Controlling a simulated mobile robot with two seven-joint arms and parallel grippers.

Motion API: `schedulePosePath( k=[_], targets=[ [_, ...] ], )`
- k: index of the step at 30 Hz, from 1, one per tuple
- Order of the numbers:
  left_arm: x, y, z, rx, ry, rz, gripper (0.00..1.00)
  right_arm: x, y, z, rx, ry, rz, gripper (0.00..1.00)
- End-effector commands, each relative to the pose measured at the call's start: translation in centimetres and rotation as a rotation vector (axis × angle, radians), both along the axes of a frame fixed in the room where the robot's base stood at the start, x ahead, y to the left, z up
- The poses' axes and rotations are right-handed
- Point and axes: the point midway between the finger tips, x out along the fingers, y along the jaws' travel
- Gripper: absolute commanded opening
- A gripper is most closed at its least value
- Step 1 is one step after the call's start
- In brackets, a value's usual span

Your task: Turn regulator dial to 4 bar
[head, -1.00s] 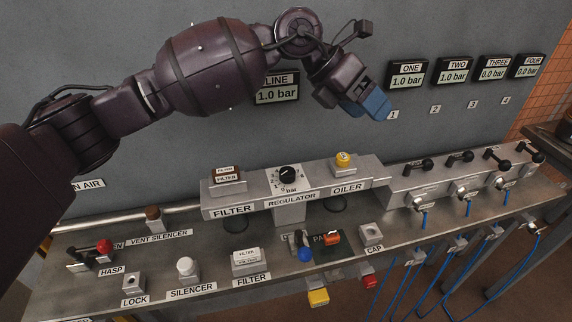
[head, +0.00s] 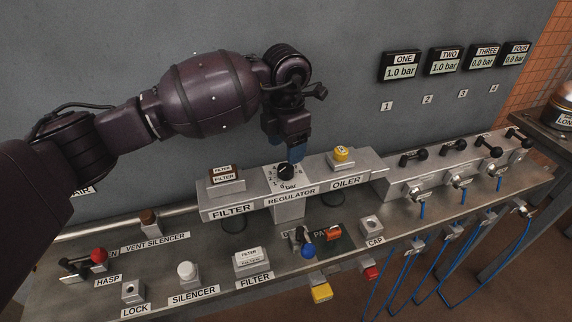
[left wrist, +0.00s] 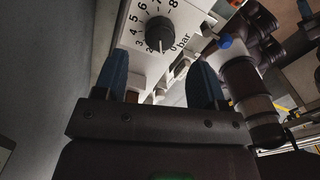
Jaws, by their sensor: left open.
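The regulator dial (head: 285,170) is a black round knob on a white scale plate, on the block labelled REGULATOR. In the left wrist view the dial (left wrist: 159,31) shows numbers around it and a pale pointer line toward the low end of the scale, near 1; the exact reading is hard to tell. My left gripper (head: 290,150), with blue fingertips, is just above and behind the dial. In the left wrist view its fingers (left wrist: 158,82) are spread and empty, with the dial beyond them, apart from them. My right gripper is not clearly seen.
Displays ONE (head: 401,66) and TWO (head: 446,61) read 1.0 bar; THREE (head: 484,56) and FOUR (head: 515,54) read 0.0 bar. The filter block (head: 226,186) and yellow-topped oiler (head: 342,156) flank the dial. Black-handled valves (head: 413,158) stand at the right.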

Motion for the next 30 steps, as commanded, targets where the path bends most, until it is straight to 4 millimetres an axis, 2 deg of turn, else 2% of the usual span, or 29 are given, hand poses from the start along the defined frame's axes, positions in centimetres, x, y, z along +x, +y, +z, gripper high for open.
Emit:
schedulePosePath(
  k=[1,3,9,15,23,24,30],
  targets=[
    [-0.1,0.0,-1.2,0.000,0.004,0.001,0.64,0.0,0.0,-0.2,0.001,0.001,0.001,0.37],
    [-0.1,0.0,-2.3,-0.001,0.004,0.001,0.64,0.0,0.1,-0.2,0.001,0.001,0.001,0.37],
    [0.0,-0.1,-4.8,-0.001,0.002,-0.002,0.64,0.2,0.2,-0.2,0.005,-0.002,0.000,0.37],
    [0.0,0.0,-5.8,-0.001,0.001,-0.001,0.64,0.4,0.4,-0.2,0.008,-0.005,-0.003,0.37],
    [0.0,0.0,-5.9,-0.001,-0.001,-0.001,0.64,0.4,0.4,-0.1,0.009,-0.007,-0.002,0.37],
    [0.0,0.0,-5.9,-0.001,-0.001,-0.001,0.63,0.4,0.4,-0.1,0.008,-0.007,-0.001,0.37],
    [0.0,0.0,-5.9,-0.001,-0.001,-0.001,0.32,0.4,0.3,-0.1,0.005,-0.006,0.001,0.37]
  ],
)
